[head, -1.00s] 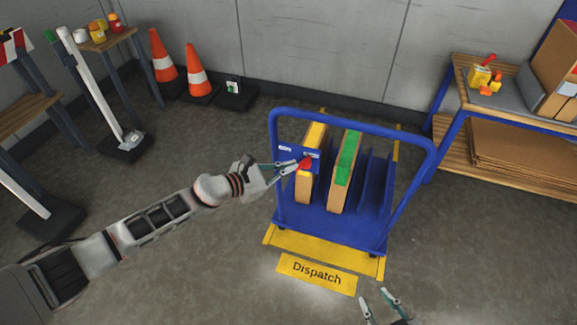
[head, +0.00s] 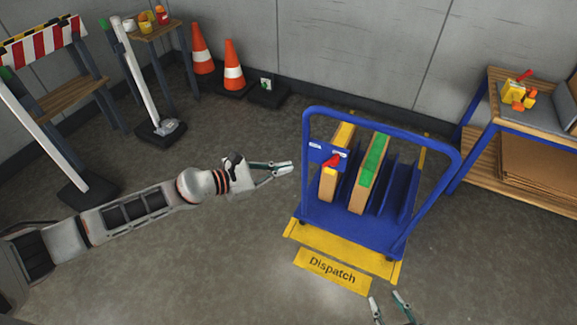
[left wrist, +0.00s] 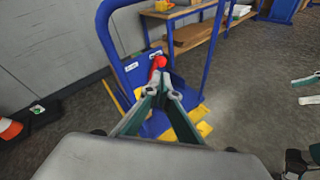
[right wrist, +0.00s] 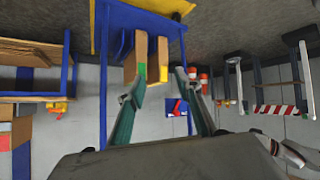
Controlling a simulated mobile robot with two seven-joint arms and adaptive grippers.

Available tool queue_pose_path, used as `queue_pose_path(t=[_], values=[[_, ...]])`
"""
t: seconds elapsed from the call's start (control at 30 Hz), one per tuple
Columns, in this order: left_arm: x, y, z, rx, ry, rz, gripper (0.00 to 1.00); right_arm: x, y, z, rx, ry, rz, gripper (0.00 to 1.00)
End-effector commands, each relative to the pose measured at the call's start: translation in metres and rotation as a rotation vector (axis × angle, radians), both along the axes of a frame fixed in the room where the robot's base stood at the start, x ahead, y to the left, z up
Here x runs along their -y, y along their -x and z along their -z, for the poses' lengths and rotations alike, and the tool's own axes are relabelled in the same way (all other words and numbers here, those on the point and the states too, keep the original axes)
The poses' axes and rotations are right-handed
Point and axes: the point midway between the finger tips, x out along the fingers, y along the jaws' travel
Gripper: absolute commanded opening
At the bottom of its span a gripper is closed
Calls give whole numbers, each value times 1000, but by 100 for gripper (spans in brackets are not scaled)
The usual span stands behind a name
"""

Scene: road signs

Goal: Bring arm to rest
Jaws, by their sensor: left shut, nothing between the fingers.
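My left arm reaches in from the left in the head view. Its gripper (head: 284,168) is shut and empty, to the left of the blue cart (head: 311,130) and apart from it. In the left wrist view the same fingers (left wrist: 163,85) meet at their tips, with the cart behind them. My right gripper (head: 388,299) shows only its fingertips at the bottom edge of the head view, in front of the cart. In the right wrist view its fingers (right wrist: 160,82) are spread, with nothing seen between them.
The cart holds a yellow-topped box (head: 343,134) and a green-topped box (head: 375,156); a red item (head: 332,160) is at its left side. A yellow Dispatch floor sign (head: 333,271) lies in front. Cones (head: 234,70) and a striped barrier (head: 44,40) stand back left, a workbench (head: 490,125) right.

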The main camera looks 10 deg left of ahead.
Motion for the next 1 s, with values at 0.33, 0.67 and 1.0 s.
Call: queue_pose_path(t=[0.33, 0.67, 1.0], values=[[0, 0, 0, 0, 0, 0, 0, 0, 5, 2, -7, 1, -2, 34], [21, 23, -3, -197, 239, -89, 0, 0, -1, -10, 9, -2, -1, 34], [22, 86, 7, -980, 1151, -501, 0, -3, -1, -19, 7, -14, 2, 34]])
